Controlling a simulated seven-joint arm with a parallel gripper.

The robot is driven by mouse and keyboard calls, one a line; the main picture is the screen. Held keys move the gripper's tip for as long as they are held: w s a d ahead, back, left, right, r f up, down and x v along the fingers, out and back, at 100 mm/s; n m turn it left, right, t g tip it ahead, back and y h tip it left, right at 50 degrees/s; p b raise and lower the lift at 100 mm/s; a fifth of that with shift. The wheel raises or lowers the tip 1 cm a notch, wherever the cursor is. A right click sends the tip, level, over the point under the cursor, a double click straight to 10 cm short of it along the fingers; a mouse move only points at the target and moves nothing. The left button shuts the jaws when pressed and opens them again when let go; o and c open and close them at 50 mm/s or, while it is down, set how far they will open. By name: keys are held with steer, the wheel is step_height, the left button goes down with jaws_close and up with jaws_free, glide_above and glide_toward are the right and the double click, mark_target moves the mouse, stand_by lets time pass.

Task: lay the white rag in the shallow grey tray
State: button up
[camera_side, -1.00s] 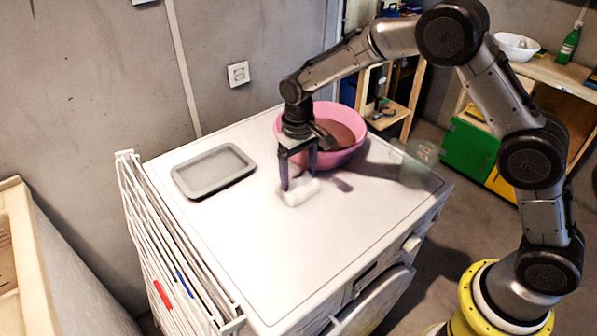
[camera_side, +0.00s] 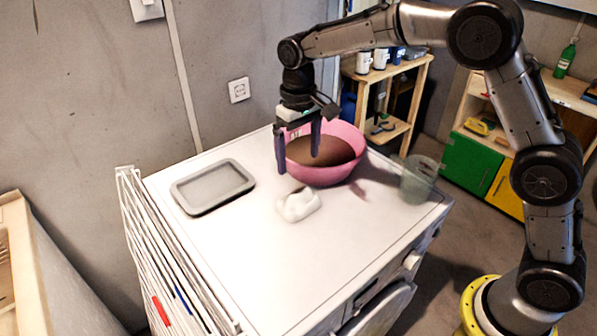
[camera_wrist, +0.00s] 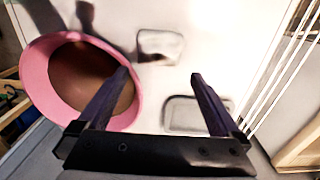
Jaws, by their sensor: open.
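The white rag (camera_side: 299,205) lies crumpled on the white machine top, in front of the pink basin; in the wrist view the rag (camera_wrist: 160,46) is at the upper middle. The shallow grey tray (camera_side: 213,206) lies flat and empty on the left part of the top; it also shows in the wrist view (camera_wrist: 172,127). My gripper (camera_side: 298,162) is open and empty. It hangs above the top, beside the basin and higher than the rag, apart from both. In the wrist view the fingers (camera_wrist: 160,73) are spread wide.
A pink basin (camera_side: 330,180) with brown contents stands right behind the rag. A translucent cup (camera_side: 418,180) stands near the right edge. A white drying rack (camera_side: 165,255) leans at the machine's left side. The front part of the white top (camera_side: 270,270) is clear.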

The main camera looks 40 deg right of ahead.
steer(key=shift+r, duration=1.1)
steer(key=s+d+r+t, duration=0.1)
steer(key=s+d+r, duration=0.3)
steer(key=s+r, duration=0.3)
steer(key=s+d+t, duration=0.2)
steer(key=s+d, duration=0.1)
steer(key=s, duration=0.9)
steer(key=s+d+f+t, duration=0.1)
steer(key=s+d+t, duration=0.1)
steer(key=s, duration=1)
steer(key=shift+s+d+f+t, duration=0.2)
steer(key=shift+s+d+t, duration=0.1)
steer(key=shift+d, duration=0.2)
